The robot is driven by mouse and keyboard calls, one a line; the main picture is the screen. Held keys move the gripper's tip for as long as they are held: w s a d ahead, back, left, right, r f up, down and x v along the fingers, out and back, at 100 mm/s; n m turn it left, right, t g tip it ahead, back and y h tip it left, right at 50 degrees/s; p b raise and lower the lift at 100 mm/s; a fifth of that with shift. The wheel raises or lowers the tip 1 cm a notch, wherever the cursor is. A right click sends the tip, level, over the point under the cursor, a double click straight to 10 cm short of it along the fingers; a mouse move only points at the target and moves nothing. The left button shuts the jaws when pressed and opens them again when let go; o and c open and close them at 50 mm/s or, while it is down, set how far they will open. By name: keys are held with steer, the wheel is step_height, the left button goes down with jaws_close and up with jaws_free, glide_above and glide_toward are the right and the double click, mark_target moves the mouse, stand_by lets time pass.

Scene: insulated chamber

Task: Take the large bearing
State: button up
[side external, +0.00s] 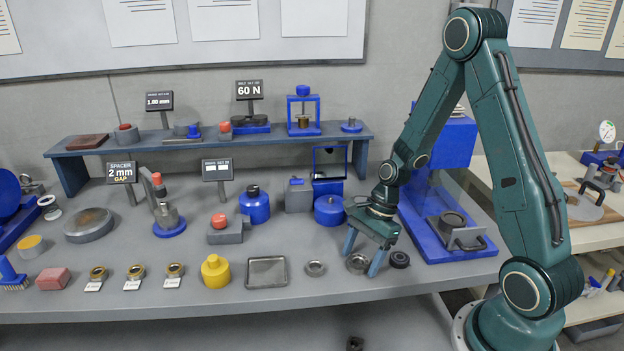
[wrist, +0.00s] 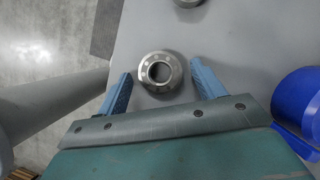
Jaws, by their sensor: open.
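The large bearing is a metal ring with a dark centre hole. It lies flat on the grey bench in the side view (side external: 357,263), and in the wrist view (wrist: 176,72) it sits between my fingertips. My gripper (side external: 360,264) points down with its two blue fingers apart, one on each side of the bearing. The wrist view shows the open jaws (wrist: 161,70) with a visible gap on both sides of the ring. A smaller metal ring (side external: 315,268) lies to the left, and a similar ring (wrist: 187,2) is cut off at the wrist view's top edge.
A black ring (side external: 399,259) lies just right of my gripper. A blue round pot (side external: 330,210) stands behind; it also shows in the wrist view (wrist: 300,100). A metal tray (side external: 266,272) lies left. A blue press (side external: 440,215) stands right. The bench's front edge is close.

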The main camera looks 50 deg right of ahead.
steer(key=shift+c, duration=0.2)
steer(key=c, duration=1.1)
steer(key=shift+r, duration=0.2)
step_height(320, 180, up, 20)
steer(key=shift+f, duration=0.15)
stand_by(0.3)
